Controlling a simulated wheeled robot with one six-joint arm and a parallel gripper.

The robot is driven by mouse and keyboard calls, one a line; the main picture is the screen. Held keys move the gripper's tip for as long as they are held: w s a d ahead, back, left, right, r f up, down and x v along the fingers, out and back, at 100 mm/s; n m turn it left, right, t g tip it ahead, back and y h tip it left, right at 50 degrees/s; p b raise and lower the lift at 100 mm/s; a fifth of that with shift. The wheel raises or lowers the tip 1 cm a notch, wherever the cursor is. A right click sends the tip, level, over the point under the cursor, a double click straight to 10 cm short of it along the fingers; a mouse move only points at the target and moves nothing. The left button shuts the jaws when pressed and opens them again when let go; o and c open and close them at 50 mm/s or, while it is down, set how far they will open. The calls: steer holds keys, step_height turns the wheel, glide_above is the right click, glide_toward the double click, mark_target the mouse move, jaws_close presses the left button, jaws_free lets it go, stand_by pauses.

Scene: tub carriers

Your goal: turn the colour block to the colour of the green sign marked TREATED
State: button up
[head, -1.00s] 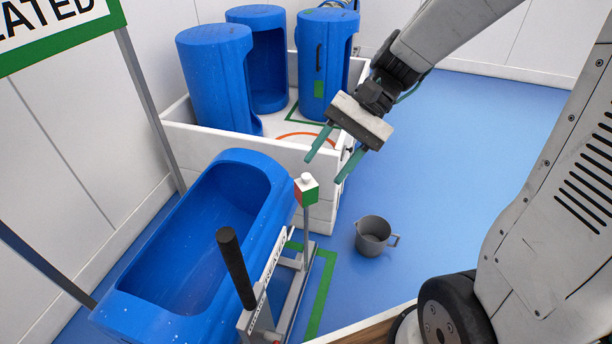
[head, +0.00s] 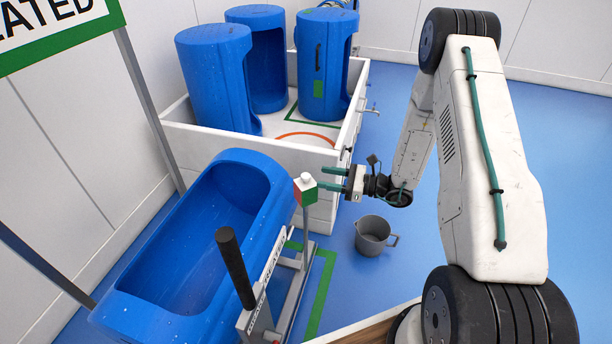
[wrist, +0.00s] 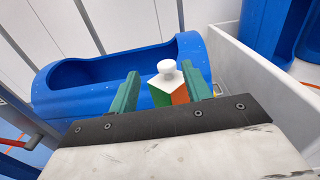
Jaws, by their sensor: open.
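The colour block (head: 306,188) is a small cube on a grey post, with a white knob on top. In the head view a green face and a red-orange face show; the wrist view shows the block (wrist: 168,88) with green on its left face and orange on its right. My gripper (head: 331,179) is open, its green fingers pointing left at the block. In the wrist view the fingers (wrist: 168,92) stand on either side of the block; I cannot tell if they touch it. The green-bordered sign (head: 55,30), its text cut to "EATED", is at the top left.
A blue tub (head: 190,235) lies tilted beside the block's post, with a black handle (head: 235,268) in front. A white-walled pen (head: 250,151) behind holds several upright blue tubs. A grey jug (head: 373,235) stands on the open blue floor.

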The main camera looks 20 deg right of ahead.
mark_target(306, 175)
steer(key=shift+m+t, duration=0.3)
steer(key=shift+m, duration=0.1)
steer(key=x, duration=0.2)
steer(key=f+x, duration=0.1)
steer(key=x, duration=0.4)
steer(key=shift+w+f, duration=0.25)
steer(key=shift+w, duration=0.1)
steer(key=c, duration=0.9)
